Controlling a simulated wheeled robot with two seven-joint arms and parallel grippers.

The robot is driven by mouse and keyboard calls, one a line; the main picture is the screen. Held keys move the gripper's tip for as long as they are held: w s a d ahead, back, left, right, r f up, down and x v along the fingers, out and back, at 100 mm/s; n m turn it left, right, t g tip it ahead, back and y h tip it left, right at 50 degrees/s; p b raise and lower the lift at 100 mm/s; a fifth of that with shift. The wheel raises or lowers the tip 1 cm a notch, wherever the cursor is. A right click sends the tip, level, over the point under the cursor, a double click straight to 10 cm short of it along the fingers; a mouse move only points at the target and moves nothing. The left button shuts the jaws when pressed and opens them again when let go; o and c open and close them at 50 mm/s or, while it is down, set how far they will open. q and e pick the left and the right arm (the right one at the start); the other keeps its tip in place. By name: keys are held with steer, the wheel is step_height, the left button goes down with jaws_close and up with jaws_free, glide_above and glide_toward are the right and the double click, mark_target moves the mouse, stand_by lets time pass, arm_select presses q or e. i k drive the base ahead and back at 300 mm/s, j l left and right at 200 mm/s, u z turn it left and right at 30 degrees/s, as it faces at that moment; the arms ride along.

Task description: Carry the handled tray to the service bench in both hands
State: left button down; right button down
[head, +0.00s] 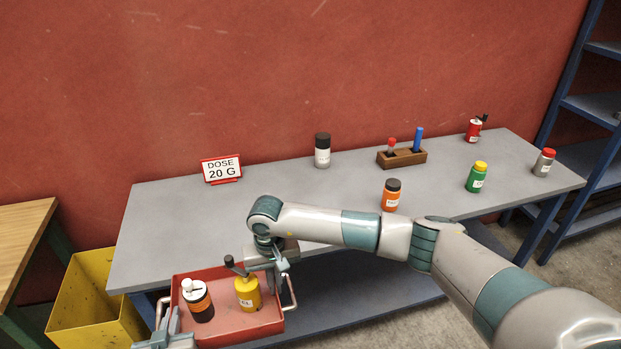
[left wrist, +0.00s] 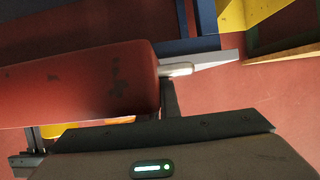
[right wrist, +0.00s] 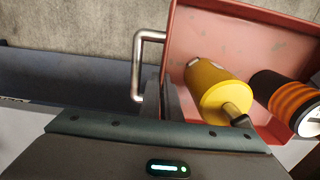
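The red handled tray (head: 255,328) is low in the head view, at the front left edge of the grey service bench (head: 160,225).
A "DOSE 20 G" sign (head: 221,169), a black-topped jar (head: 322,150), an orange jar (head: 391,195) and a wooden holder (head: 402,158) stand on the bench. Several jars are further right. The bench's left part is clear. A yellow bin (head: 90,300) stands left of it.

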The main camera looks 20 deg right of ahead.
mark_target(223, 226)
steer(key=i+l, duration=0.1)
steer(key=i, duration=0.4)
steer(key=i+l, duration=0.15)
steer(key=i, duration=0.35)
